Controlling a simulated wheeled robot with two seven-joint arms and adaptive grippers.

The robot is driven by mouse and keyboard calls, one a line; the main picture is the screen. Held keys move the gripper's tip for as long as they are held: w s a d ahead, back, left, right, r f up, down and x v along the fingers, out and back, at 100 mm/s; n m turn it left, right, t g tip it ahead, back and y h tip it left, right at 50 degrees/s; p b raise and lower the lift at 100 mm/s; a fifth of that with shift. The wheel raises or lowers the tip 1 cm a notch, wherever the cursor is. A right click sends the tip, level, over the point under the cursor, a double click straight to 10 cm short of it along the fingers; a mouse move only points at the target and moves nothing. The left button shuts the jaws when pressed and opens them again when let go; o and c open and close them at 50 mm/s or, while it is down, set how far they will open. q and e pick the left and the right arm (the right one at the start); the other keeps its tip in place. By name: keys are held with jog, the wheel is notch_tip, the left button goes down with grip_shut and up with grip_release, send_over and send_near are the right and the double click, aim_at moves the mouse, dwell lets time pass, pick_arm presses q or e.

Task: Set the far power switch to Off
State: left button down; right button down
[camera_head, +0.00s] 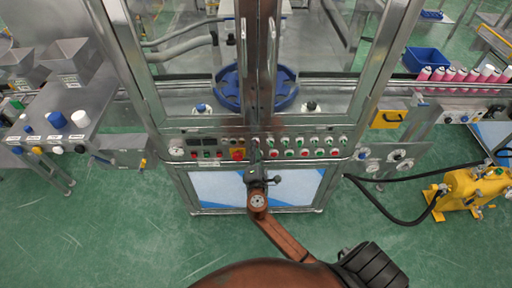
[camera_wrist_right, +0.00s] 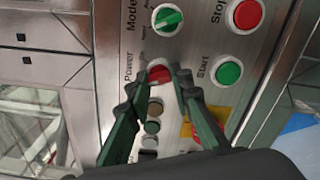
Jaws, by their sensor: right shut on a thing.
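The power switch is a red knob (camera_wrist_right: 159,72) beside the label "Power" on the metal control panel (camera_wrist_right: 192,52). In the right wrist view my right gripper (camera_wrist_right: 160,80) has its two dark green fingers closed around the knob from both sides. The fingertips partly cover the knob, so its pointing direction cannot be read. In the head view my right gripper (camera_head: 256,152) is at the middle of the panel (camera_head: 212,143) and hides the switch there. My left gripper is not in view.
A green Mode knob (camera_wrist_right: 168,18), red Stop button (camera_wrist_right: 246,14) and green Start button (camera_wrist_right: 229,73) are close by. A red emergency button on yellow (camera_head: 238,154) sits left of my gripper. A yellow machine (camera_head: 472,188) with black hoses stands at right.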

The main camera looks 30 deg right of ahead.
jog(key=shift+n+p, duration=0.35)
jog(key=shift+n, duration=0.35)
jog(key=c, duration=1.7)
grip_release()
jog(key=v, duration=1.2)
jog(key=shift+w, duration=0.1)
